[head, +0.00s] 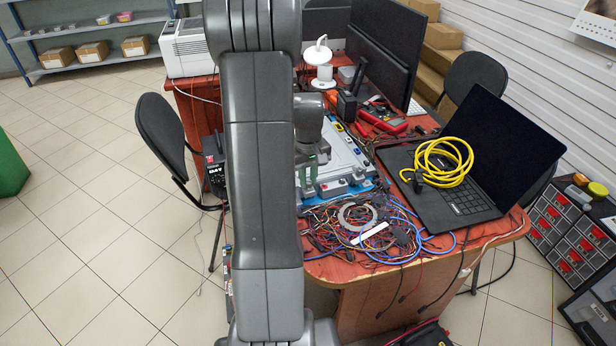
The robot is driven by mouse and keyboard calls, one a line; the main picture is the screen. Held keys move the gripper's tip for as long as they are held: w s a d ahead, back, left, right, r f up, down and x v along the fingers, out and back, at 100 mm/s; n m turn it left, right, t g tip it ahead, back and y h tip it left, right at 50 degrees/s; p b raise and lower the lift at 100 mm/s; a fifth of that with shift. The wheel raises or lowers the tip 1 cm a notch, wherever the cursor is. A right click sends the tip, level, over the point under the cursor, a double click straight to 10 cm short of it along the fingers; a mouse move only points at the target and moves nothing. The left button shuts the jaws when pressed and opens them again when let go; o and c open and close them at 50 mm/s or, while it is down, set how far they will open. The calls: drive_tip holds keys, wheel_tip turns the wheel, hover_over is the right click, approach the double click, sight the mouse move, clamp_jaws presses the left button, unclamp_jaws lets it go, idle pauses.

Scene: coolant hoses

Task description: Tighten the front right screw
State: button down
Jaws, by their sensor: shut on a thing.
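A pale grey work plate (346,152) with raised fittings lies on a blue base on the red table, partly hidden behind my arm. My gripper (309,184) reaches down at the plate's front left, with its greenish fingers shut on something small. The held thing is too small and too covered to identify. A row of grey blocks (345,186) lies along the plate's front edge, right of my gripper. I cannot make out the front right screw at this size.
Tangled wires (365,226) cover the table's front corner. A black laptop (455,195) with a coiled yellow cable (443,162) stands on the right. A red multimeter (383,119) and dark monitors (380,55) are behind. A black chair (163,135) stands left.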

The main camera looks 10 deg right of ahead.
sight(309, 181)
drive_tip(key=m, duration=0.5)
drive_tip(key=shift+m, duration=0.3)
drive_tip(key=shift+d+m, duration=0.1)
drive_tip(key=shift+m, duration=2.1)
drive_tip(key=c, duration=1.3)
unclamp_jaws()
drive_tip(key=shift+r, duration=0.15)
wheel_tip(309, 181, up, 14)
drive_tip(key=shift+f+p, duration=0.2)
drive_tip(key=shift+p, duration=0.3)
drive_tip(key=shift+f, duration=0.1)
